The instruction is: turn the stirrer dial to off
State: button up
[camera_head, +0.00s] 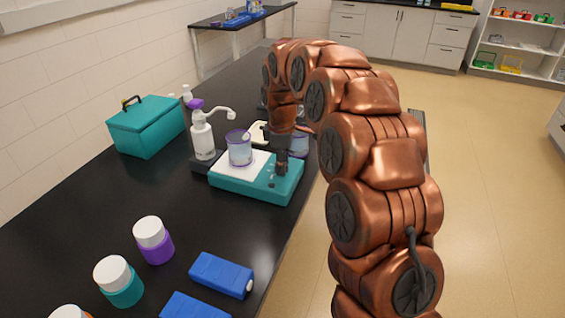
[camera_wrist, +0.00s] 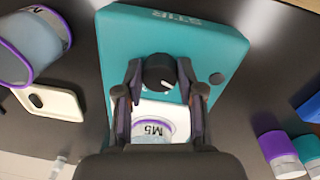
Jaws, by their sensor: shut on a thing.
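The stirrer (camera_head: 252,190) is a teal box with a white top plate, lying on the black bench. In the wrist view its teal body (camera_wrist: 205,45) carries the letters STIR. Its round black dial (camera_wrist: 157,66) has a white pointer line aimed to the lower right in that view. My gripper (camera_wrist: 160,76) has one finger on each side of the dial and is shut on it.
A purple-rimmed beaker (camera_wrist: 28,50) and a cream slotted object (camera_wrist: 52,105) lie close by. A white pump bottle (camera_head: 203,138) stands behind the stirrer, a teal case (camera_head: 147,127) further left. Jars (camera_head: 153,240) and blue blocks (camera_head: 221,275) are in front.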

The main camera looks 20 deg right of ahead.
jog(key=o, duration=1.1)
jog(key=shift+o, duration=0.2)
notch_tip(320, 180, up, 12)
jog(key=shift+s+a, duration=0.2)
jog(key=shift+s, duration=0.1)
